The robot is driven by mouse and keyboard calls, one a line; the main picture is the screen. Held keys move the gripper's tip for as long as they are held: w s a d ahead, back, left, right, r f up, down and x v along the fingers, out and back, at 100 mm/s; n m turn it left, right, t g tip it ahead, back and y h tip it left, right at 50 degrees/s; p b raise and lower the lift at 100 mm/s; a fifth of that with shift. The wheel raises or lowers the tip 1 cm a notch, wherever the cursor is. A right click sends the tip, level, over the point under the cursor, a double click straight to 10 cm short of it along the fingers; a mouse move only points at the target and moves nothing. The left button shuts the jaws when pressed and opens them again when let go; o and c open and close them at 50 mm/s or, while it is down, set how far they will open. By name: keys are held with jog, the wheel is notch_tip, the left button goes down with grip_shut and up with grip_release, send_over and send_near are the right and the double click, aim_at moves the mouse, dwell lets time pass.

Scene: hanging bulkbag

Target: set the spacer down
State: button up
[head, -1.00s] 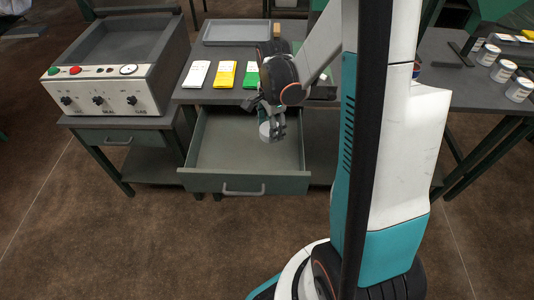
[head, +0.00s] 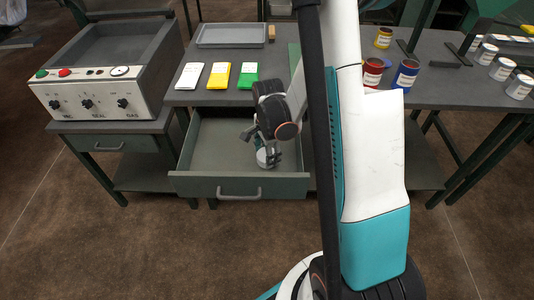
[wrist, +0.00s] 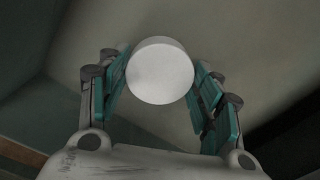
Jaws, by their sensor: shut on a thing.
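The spacer (wrist: 160,72) is a white round piece, held between the teal-padded fingers of my gripper (wrist: 162,85) in the wrist view. In the head view the spacer (head: 265,157) shows pale at the tip of my gripper (head: 268,155), inside the open drawer (head: 215,160). My gripper is shut on the spacer and points down into the drawer. The spacer looks low, close to the drawer floor. I cannot tell whether it touches the floor.
White, yellow and green packets (head: 218,76) and a grey tray (head: 232,35) lie on the bench above the drawer. A sealing machine (head: 100,85) stands at left. Several cans (head: 405,74) stand at right. The drawer's left part is empty.

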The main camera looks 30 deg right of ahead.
jog(key=o, duration=1.3)
jog(key=shift+f, duration=0.1)
notch_tip(320, 180, up, 12)
jog(key=p, duration=0.5)
jog(key=shift+s+r, duration=0.15)
jog(key=shift+r, duration=0.05)
